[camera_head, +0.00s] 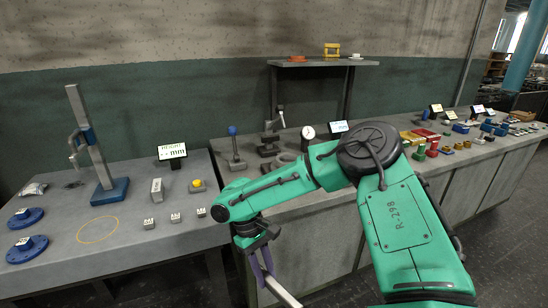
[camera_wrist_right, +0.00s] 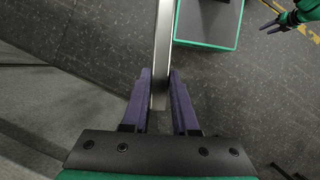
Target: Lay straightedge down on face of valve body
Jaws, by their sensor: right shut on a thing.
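My right gripper (camera_head: 264,270) hangs low in front of the benches in the head view. It is shut on the straightedge (camera_head: 284,294), a long pale metal bar that runs out of the bottom of the picture. In the right wrist view the straightedge (camera_wrist_right: 164,40) sits between the purple fingers (camera_wrist_right: 160,98) and extends away over the floor. At the left bench, two blue round flanged castings (camera_head: 22,220) (camera_head: 22,254) lie flat; I cannot tell whether either is the valve body. My left gripper (camera_wrist_right: 272,25) shows small at the wrist view's upper right, fingers apart and empty.
The left bench (camera_head: 150,245) holds a blue-based height stand (camera_head: 105,190), a small display (camera_head: 172,152), several small grey blocks and a yellow ring mark (camera_head: 98,230). The right bench holds a dial gauge (camera_head: 308,133) and coloured parts. A shelf (camera_head: 310,64) is above.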

